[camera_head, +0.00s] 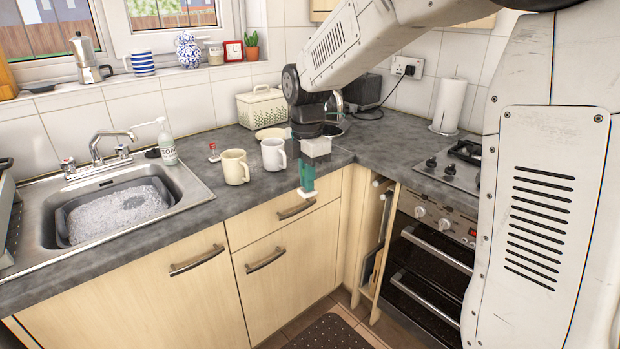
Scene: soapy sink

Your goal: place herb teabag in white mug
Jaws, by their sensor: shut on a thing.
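My gripper (307,188) hangs with its teal fingers pointing down, in front of the counter's front edge and to the right of the mugs. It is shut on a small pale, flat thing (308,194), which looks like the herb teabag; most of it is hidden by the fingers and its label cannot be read. The white mug (273,155) stands upright on the counter, left of my gripper and apart from it. Its inside cannot be seen clearly.
A cream mug (235,168) stands left of the white mug. A small red-topped item (213,152) lies behind it. A pale bowl (270,133) and a cream bread bin (263,108) are farther back. The sink (196,190) with suds is at left, the hob (447,166) at right.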

